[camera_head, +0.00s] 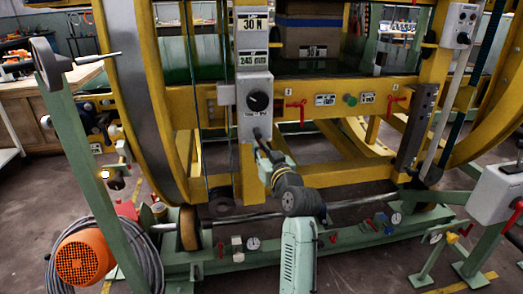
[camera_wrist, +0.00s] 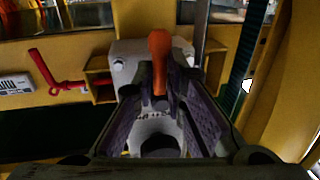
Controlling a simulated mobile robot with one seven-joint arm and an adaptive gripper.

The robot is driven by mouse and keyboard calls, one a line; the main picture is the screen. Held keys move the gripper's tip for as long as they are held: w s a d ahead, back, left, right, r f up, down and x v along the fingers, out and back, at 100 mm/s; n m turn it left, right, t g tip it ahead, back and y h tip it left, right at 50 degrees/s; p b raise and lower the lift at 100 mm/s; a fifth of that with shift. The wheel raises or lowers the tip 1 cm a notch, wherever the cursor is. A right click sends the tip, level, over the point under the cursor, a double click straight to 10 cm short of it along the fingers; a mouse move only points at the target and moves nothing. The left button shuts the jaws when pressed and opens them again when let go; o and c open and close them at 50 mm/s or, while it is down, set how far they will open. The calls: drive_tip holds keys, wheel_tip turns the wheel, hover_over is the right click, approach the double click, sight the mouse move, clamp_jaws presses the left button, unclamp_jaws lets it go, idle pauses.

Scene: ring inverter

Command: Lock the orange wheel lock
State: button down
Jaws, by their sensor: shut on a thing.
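The orange wheel lock handle (camera_wrist: 159,48) stands up between the tips of my gripper (camera_wrist: 161,88) in the wrist view. My gripper is shut on it, and the fingers hide its lower part. A pale grey housing (camera_wrist: 128,60) sits behind the handle. In the head view my gripper (camera_head: 261,141) reaches up to the foot of the grey control box (camera_head: 254,84) on the yellow ring frame. The orange handle cannot be made out there.
Red levers (camera_head: 296,106) sit on the yellow crossbar to the right of the control box, and one red lever (camera_wrist: 50,75) shows left in the wrist view. A green base frame (camera_head: 350,240) runs below. An orange motor (camera_head: 84,257) stands at lower left.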

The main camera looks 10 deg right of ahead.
drive_tip(key=c, duration=1.6)
unclamp_jaws()
drive_tip(key=shift+c, duration=0.2)
drive_tip(key=v, duration=1.2)
